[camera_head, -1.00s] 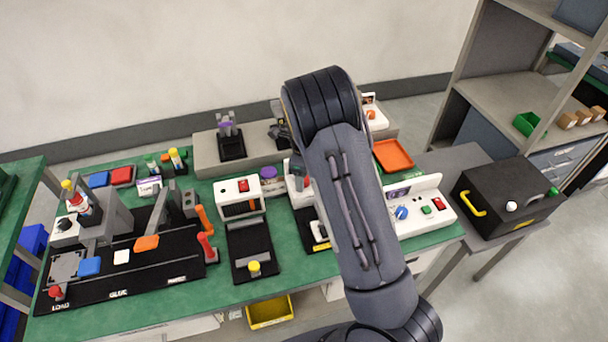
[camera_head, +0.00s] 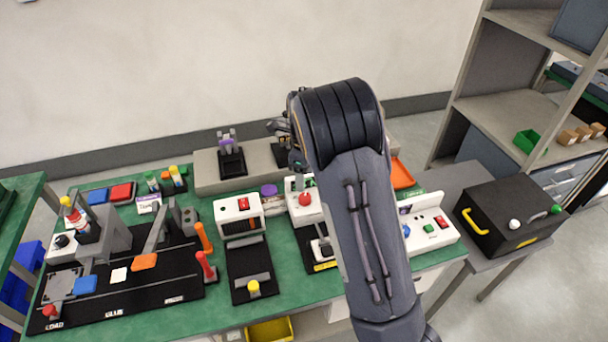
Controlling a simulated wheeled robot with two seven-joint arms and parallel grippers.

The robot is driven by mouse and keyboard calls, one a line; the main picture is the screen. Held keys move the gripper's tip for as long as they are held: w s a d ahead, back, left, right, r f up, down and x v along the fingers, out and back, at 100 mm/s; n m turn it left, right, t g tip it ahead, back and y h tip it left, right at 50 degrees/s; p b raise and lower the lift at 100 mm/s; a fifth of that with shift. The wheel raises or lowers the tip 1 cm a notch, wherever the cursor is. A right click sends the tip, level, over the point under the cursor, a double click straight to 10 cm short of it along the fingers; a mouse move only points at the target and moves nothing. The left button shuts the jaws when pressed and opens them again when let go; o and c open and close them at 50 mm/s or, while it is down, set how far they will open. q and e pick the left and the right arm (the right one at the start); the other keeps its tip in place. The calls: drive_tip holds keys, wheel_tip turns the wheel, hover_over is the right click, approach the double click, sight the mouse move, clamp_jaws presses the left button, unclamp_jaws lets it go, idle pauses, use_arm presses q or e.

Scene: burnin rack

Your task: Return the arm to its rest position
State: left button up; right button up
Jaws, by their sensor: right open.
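My right arm rises from the bottom right over the green workbench (camera_head: 205,322), its dark forearm and elbow across the middle of the picture. My right gripper (camera_head: 281,130) shows only in part, behind the bent arm on its left side, above the grey raised shelf (camera_head: 207,175) at the back of the bench. Its jaws are open, and I see nothing held in them. Much of the gripper and wrist is hidden by the arm. My left arm and gripper are not in view.
The bench carries a black load-and-glue fixture (camera_head: 130,302), a white device with a red switch (camera_head: 238,212) and a white control box (camera_head: 430,233). An orange tray (camera_head: 402,174) is partly behind the arm. A black case (camera_head: 510,215) stands right, before grey shelving (camera_head: 510,112).

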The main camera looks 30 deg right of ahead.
drive_tip(key=s+a+r+n+t+y, duration=0.25)
drive_tip(key=s+r+n, duration=0.25)
drive_tip(key=s+n, duration=0.25)
drive_tip(key=s+a+r+n+t+y, duration=0.1)
drive_tip(key=s+a+r+n+y, duration=0.1)
drive_tip(key=s+a+r+n, duration=0.5)
drive_tip(key=s+a+f+n+t, duration=0.2)
drive_tip(key=s+n, duration=0.9)
drive_tip(key=s, duration=0.3)
drive_tip(key=shift+s+f+n+h, duration=0.2)
drive_tip(key=shift+s+n+h, duration=0.15)
drive_tip(key=shift+s, duration=0.05)
drive_tip(key=shift+a, duration=0.1)
drive_tip(key=shift+c, duration=0.2)
idle(1.1)
